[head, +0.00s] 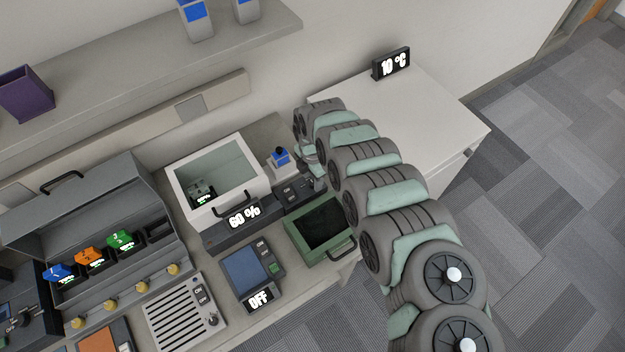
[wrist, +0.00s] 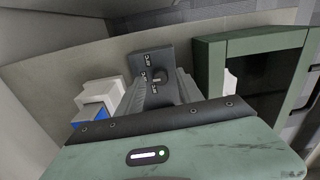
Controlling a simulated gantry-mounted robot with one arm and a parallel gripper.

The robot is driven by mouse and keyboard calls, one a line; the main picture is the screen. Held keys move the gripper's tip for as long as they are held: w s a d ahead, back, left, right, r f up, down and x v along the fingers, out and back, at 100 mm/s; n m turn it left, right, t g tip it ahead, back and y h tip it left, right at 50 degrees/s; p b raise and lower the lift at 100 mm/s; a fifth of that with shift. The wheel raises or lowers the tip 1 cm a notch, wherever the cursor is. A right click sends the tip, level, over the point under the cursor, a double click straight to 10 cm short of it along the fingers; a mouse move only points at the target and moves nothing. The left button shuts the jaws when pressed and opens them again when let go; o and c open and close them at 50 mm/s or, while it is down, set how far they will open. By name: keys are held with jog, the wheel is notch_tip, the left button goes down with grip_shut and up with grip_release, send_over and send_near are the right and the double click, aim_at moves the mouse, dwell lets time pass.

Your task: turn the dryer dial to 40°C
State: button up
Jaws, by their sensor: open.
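A dark control panel (head: 293,193) stands at the front right of the white box, beside my gripper. In the wrist view the panel (wrist: 149,62) carries a small black round dial (wrist: 159,77) with white labels around it, too small to read. A black display (head: 391,64) on the white cabinet reads 10 °C. My gripper (wrist: 160,92) is open and empty, its grey fingers pointing toward the panel with the dial beyond and between them. Whether a finger touches the panel I cannot tell. In the head view my arm mostly hides the gripper.
The white box (head: 178,181) has a 60 % display (head: 243,214). A small blue-and-white holder (head: 280,160) stands behind the panel. A green-framed box (head: 293,247) is close on the right of the gripper in the wrist view. A device reading OFF (head: 258,300) sits in front.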

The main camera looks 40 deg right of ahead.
jog(key=shift+f, duration=0.6)
grip_shut()
dwell(0.3)
